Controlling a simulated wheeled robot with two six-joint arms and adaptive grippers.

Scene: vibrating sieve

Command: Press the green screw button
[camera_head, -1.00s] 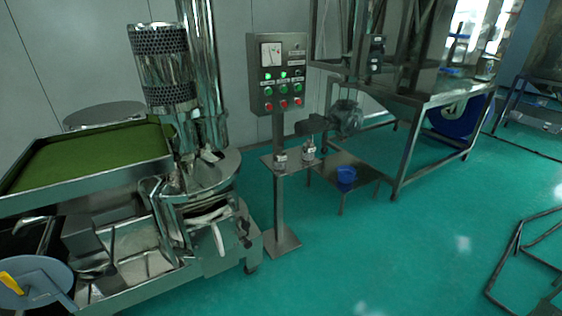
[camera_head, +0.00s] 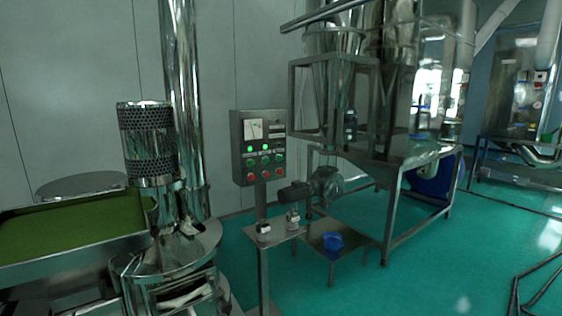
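A grey control box (camera_head: 236,150) stands on a thin metal post (camera_head: 263,280) near the middle of the head view. A row of green buttons (camera_head: 265,160) sits under the lamps, above a row of red buttons (camera_head: 265,174). The buttons are too small to tell whether any is pressed. Which one is the green screw button cannot be read from the labels. Neither of my grippers is in view.
A steel sieve machine with a green-surfaced tray (camera_head: 75,226) stands on the left. A small shelf (camera_head: 275,235) on the post holds small metal parts. Green floor (camera_head: 430,275) is open at the lower right.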

